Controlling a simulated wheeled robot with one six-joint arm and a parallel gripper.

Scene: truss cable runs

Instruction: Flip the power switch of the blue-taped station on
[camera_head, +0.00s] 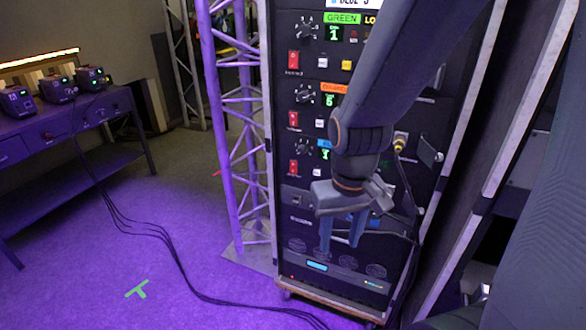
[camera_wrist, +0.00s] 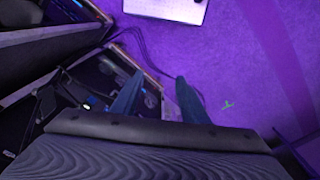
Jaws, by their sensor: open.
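A black rack stands at the centre of the head view with three stations stacked on its front. The lowest one has a blue label (camera_head: 325,144), partly hidden by my arm. Its red power switch (camera_head: 293,167) is at the left, with a dial (camera_head: 305,147) above it. I cannot tell whether the switch is on or off. The green-labelled station (camera_head: 342,18) and the orange-labelled station (camera_head: 333,88) are above, each with its own red switch. My gripper (camera_head: 341,246) is open and empty, pointing down in front of the rack, lower and to the right of the blue-taped station's switch.
A purple-lit truss (camera_head: 233,130) stands just left of the rack. A table (camera_head: 60,125) with several small devices is at the far left. Black cables (camera_head: 150,232) run across the floor to the rack. Open floor lies at the lower left.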

